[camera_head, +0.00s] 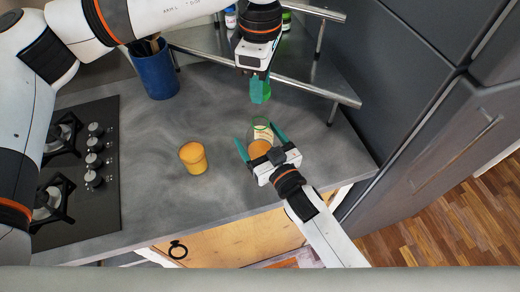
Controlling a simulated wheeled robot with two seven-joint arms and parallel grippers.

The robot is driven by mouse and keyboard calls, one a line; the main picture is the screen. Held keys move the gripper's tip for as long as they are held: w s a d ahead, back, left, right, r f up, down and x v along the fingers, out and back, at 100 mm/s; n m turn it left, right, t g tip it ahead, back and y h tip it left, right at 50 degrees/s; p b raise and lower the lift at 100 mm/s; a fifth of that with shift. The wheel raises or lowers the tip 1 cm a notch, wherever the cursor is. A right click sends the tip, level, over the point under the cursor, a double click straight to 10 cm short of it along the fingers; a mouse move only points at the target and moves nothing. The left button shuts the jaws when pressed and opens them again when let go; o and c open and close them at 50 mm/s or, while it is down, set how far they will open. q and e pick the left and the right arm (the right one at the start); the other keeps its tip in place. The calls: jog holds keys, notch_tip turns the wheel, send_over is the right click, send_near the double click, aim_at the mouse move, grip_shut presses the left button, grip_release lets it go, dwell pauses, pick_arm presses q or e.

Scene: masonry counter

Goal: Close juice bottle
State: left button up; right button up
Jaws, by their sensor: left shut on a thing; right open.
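The juice bottle (262,133) stands on the grey counter. It is clear, with a pale label and orange juice in its lower part, and its top looks uncapped. My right gripper (261,145) is open, with one teal finger on each side of the bottle; whether they touch it I cannot tell. My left gripper (260,90) is shut on a bright green cap (268,88), above and behind the bottle and apart from it. Its teal fingers hide much of the cap.
A blue utensil holder (155,72) and a gas hob (82,165) are further left. A metal rack (305,88) with small bottles is behind. The counter's front left middle is clear.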

jog(key=shift+c, duration=0.2)
jog(key=c, duration=1.4)
pick_arm(q)
send_over(260, 119)
jog(key=shift+f, duration=2.45)
pick_arm(e)
jog(key=shift+c, duration=0.2)
pick_arm(q)
jog(key=shift+f, duration=0.9)
jog(key=shift+f, duration=0.55)
